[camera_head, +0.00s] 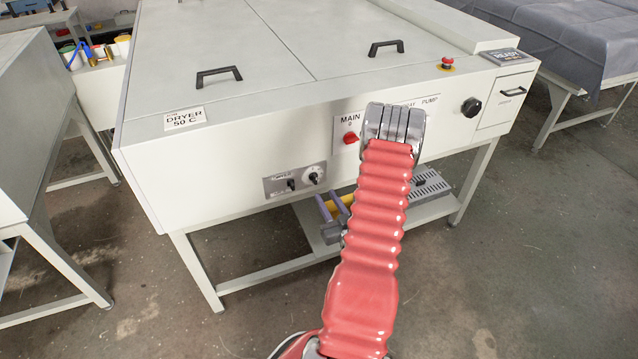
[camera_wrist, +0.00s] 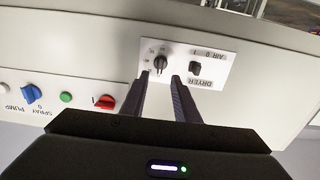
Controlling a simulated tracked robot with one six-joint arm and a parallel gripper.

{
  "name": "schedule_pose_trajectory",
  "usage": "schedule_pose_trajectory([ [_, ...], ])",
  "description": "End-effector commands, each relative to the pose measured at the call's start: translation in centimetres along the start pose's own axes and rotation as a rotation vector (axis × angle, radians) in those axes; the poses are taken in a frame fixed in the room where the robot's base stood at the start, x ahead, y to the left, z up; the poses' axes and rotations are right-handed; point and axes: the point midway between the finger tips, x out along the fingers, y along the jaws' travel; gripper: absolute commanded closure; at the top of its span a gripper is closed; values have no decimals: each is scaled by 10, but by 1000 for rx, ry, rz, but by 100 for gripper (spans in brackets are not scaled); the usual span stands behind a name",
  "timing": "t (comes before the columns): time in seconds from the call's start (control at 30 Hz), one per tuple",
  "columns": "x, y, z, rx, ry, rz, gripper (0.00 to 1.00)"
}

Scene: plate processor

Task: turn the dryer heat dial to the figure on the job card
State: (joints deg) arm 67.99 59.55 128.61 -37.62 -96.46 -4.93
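The job card (camera_head: 184,118) reads "DRYER 50 C" and lies on the machine's top near its left front corner. The dryer panel (camera_head: 275,190) is on the front face, with the heat dial (camera_head: 314,176) at its right and a dark air switch (camera_head: 291,185) at its left. The wrist view is upside down; the round dark dial (camera_wrist: 160,62) shows there left of the air switch (camera_wrist: 196,67). The dial's setting is too small to read. My gripper (camera_head: 326,196) is open and empty, below the dial. Its fingertips (camera_wrist: 159,76) are spread either side of the dial, apparently short of it.
A red main switch (camera_head: 351,138) sits right of the dryer panel, partly beside my arm. A black knob (camera_head: 471,107) and a red emergency button (camera_head: 447,63) are farther right. The wrist view shows a blue spray pump switch (camera_wrist: 32,94). A lower shelf (camera_head: 430,211) runs beneath.

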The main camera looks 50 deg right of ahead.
Motion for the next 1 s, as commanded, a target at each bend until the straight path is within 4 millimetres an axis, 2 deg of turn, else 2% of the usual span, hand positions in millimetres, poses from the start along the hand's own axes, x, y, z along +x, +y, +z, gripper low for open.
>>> schedule_pose_trajectory([
  [0.3,50,-1,-1,-2,2,-2,72],
  [0.5,73,0,0,-1,1,0,72],
  [0.9,79,0,0,0,0,1,72],
  [1.0,79,0,0,-1,0,1,79],
])
